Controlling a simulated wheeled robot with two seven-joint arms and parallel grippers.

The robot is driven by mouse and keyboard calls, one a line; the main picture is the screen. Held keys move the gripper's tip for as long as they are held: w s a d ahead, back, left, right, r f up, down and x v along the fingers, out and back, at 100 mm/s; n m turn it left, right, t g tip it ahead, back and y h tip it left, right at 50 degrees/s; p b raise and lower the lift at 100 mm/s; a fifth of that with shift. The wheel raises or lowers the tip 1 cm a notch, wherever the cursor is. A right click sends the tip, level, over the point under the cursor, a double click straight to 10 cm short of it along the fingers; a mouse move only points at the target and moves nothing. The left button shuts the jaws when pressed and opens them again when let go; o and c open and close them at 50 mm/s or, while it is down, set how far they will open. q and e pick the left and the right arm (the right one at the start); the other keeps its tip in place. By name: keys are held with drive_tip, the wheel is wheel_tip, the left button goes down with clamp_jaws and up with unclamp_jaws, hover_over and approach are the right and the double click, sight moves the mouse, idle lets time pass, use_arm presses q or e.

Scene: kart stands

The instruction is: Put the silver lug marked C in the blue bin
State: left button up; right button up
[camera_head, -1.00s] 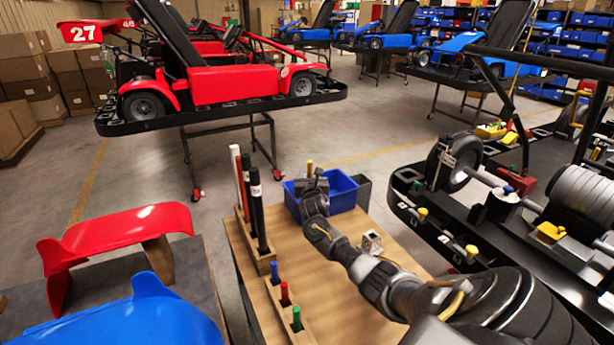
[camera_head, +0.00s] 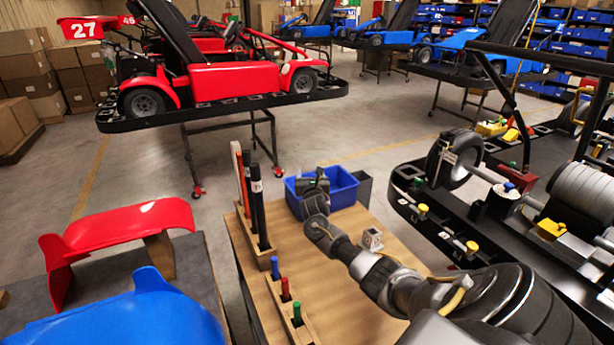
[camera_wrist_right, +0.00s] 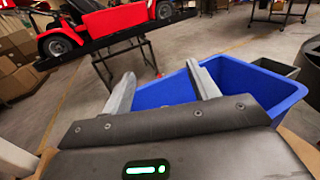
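The blue bin (camera_head: 342,189) stands at the far end of the wooden table; it also shows in the right wrist view (camera_wrist_right: 262,88). My right gripper (camera_head: 313,178) is at the bin's near left part. In the right wrist view its two fingers (camera_wrist_right: 163,84) are spread with nothing between them, the right finger overlapping the bin's side. A small silver block (camera_head: 371,238) with a dark mark sits on the table right of my right arm; its letter cannot be read. No lug marked C can be made out. The bin's inside is mostly hidden. My left gripper is out of view.
A wooden rack (camera_head: 263,247) with tall rods stands on the table's left, with a second rack (camera_head: 295,313) of coloured pegs nearer. A dark grey bin (camera_head: 364,187) adjoins the blue bin. A kart frame (camera_head: 430,205) borders the right.

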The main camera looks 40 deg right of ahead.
drive_tip(key=shift+r, duration=0.25)
drive_tip(key=v, duration=1.2)
drive_tip(key=shift+r, duration=0.4)
